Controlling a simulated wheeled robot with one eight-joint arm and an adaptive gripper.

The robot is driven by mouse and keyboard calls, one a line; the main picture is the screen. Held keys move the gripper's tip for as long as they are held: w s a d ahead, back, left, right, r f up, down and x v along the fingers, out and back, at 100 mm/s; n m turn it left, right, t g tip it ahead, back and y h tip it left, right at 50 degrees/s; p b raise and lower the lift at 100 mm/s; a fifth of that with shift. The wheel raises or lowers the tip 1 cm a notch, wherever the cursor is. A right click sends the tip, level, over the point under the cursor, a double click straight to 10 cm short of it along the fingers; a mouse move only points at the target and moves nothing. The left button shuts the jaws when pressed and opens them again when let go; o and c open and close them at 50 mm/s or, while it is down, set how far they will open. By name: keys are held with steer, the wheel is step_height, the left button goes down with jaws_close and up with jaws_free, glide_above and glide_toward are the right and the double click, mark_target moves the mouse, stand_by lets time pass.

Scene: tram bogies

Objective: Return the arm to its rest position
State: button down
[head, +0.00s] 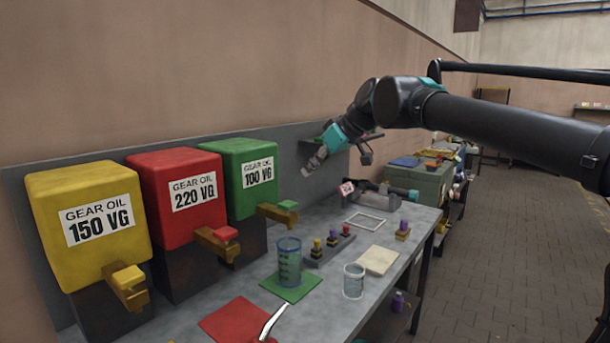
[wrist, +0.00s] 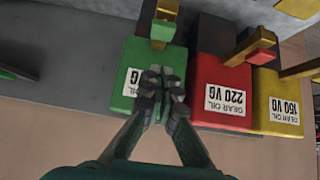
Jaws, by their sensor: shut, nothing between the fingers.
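My arm reaches in from the right in the head view, raised above the bench. My gripper (head: 314,165) hangs at its end near the back wall panel, right of the green gear oil container. In the wrist view my gripper (wrist: 161,76) has its fingertips together with nothing between them. The green container (wrist: 132,85) lies behind the fingers in that view, with the red container (wrist: 222,75) and yellow container (wrist: 278,90) to its right. I cannot tell the exact gap between gripper and wall panel.
The bench (head: 330,275) holds a clear beaker (head: 289,262) on a green mat, a smaller clear cup (head: 353,281), a rack (head: 330,248) of small bottles, a beige pad (head: 378,260) and a red mat (head: 240,320). A grey-green cabinet (head: 425,180) stands beyond. The floor at right is clear.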

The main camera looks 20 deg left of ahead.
stand_by(0.3)
steer(key=d+f+m+t+h, duration=0.1)
steer(key=d+f+m+h, duration=0.45)
steer(key=d+f, duration=1.65)
steer(key=s+d+f+m+h, duration=0.1)
steer(key=s+d+f+m, duration=0.3)
steer(key=s+d+f, duration=0.4)
steer(key=s+d+f+m+h, duration=0.1)
steer(key=s+d+f+m, duration=0.3)
steer(key=s+d+f, duration=0.4)
step_height(320, 180, down, 4)
steer(key=shift+d+f+h, duration=0.1)
steer(key=shift+d+h, duration=0.25)
steer(key=shift+d, duration=0.15)
